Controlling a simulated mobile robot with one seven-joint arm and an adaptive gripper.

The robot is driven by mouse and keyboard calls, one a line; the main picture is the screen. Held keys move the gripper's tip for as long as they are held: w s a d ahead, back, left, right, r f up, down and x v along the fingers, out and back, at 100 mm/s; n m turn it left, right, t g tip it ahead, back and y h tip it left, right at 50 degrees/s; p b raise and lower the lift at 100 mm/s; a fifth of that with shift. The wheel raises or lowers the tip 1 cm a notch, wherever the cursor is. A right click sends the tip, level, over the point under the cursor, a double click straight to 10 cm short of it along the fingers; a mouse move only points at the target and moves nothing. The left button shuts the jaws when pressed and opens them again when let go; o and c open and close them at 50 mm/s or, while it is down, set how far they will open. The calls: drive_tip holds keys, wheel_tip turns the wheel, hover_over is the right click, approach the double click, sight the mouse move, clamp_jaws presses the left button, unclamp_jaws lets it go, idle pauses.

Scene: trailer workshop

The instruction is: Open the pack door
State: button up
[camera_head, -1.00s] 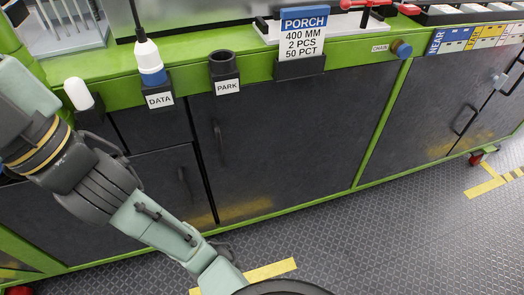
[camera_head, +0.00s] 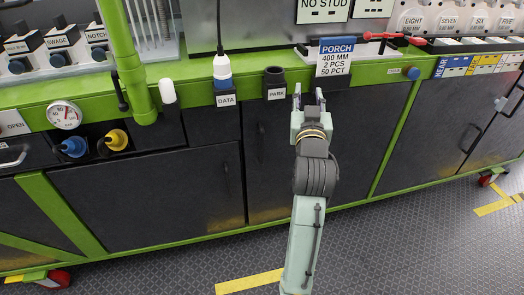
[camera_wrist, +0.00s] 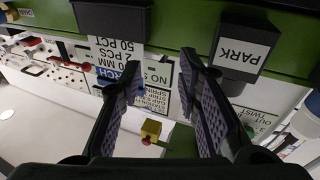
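No label reading "pack" is legible on any door. Dark cabinet doors line the bench front in the head view: a left door (camera_head: 150,195), a middle door (camera_head: 262,190) with a vertical handle (camera_head: 260,146), and a right door (camera_head: 440,125) with a handle (camera_head: 468,136). All look shut. My gripper (camera_head: 309,98) is raised in front of the middle door, just below the PORCH sign (camera_head: 336,58). In the wrist view my gripper (camera_wrist: 160,63) is open and empty, its two ridged fingers apart. No door handle shows there.
A green rail carries a PARK holder (camera_head: 275,82) and a DATA holder (camera_head: 224,88). A gauge (camera_head: 64,115) and blue and yellow knobs sit at left. The patterned floor in front is clear, with yellow tape (camera_head: 250,281).

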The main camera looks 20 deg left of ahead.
wheel_tip(320, 180, down, 11)
drive_tip(key=n+g+y, duration=0.2)
drive_tip(key=g, duration=0.1)
drive_tip(key=n+g+y, duration=0.3)
drive_tip(key=n+y, duration=0.1)
drive_tip(key=y, duration=0.2)
approach(263, 146)
drive_tip(key=p+x, duration=0.3)
drive_tip(key=x, duration=0.6)
drive_tip(key=shift+w+r+p, duration=0.1)
drive_tip(key=shift+p, duration=0.25)
clamp_jaws()
